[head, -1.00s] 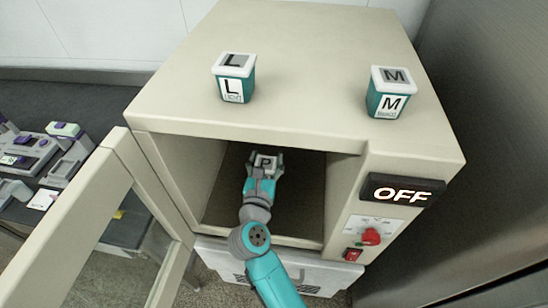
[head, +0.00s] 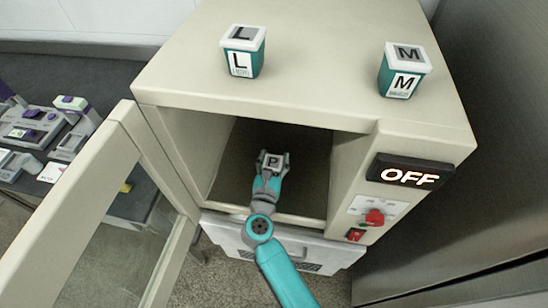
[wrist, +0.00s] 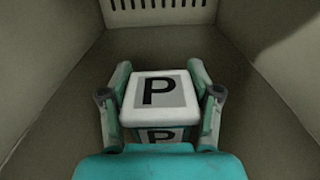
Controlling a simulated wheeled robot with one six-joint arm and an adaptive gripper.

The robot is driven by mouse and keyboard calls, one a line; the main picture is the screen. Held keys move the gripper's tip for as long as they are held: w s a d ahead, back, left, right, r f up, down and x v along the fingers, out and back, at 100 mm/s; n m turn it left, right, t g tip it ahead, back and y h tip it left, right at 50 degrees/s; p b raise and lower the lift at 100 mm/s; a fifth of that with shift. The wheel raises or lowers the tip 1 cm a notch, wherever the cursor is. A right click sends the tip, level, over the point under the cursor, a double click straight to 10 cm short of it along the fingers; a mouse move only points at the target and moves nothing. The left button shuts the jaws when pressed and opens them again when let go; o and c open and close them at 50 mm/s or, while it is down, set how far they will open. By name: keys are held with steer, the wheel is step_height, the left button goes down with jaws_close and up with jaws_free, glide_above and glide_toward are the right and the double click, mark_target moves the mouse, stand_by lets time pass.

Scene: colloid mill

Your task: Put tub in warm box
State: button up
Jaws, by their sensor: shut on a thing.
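The warm box (head: 300,60) is a beige cabinet with its front opening uncovered and its glazed door (head: 110,215) swung out to the left. My gripper (head: 270,158) is inside the opening. It is shut on a tub (head: 274,162) with a white lid marked P. In the wrist view, the P tub (wrist: 160,92) sits upright between the two fingers (wrist: 160,105), one on each side. The tub's underside is hidden, so I cannot tell whether it touches the box floor (wrist: 245,120).
Teal tubs marked L (head: 243,52) and M (head: 402,70) stand on top of the box. An OFF display (head: 403,174), a red knob (head: 375,217) and a red switch (head: 355,235) are at the right of the opening. The chamber around the tub looks empty.

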steer(key=shift+f, duration=0.1)
steer(key=shift+f, duration=0.1)
steer(key=o, duration=1.4)
steer(key=shift+s+r, duration=0.2)
steer(key=s, duration=0.3)
steer(key=s+a, duration=0.1)
steer(key=s, duration=0.3)
steer(key=s+a, duration=0.1)
steer(key=s, duration=0.3)
steer(key=shift+s+a, duration=0.2)
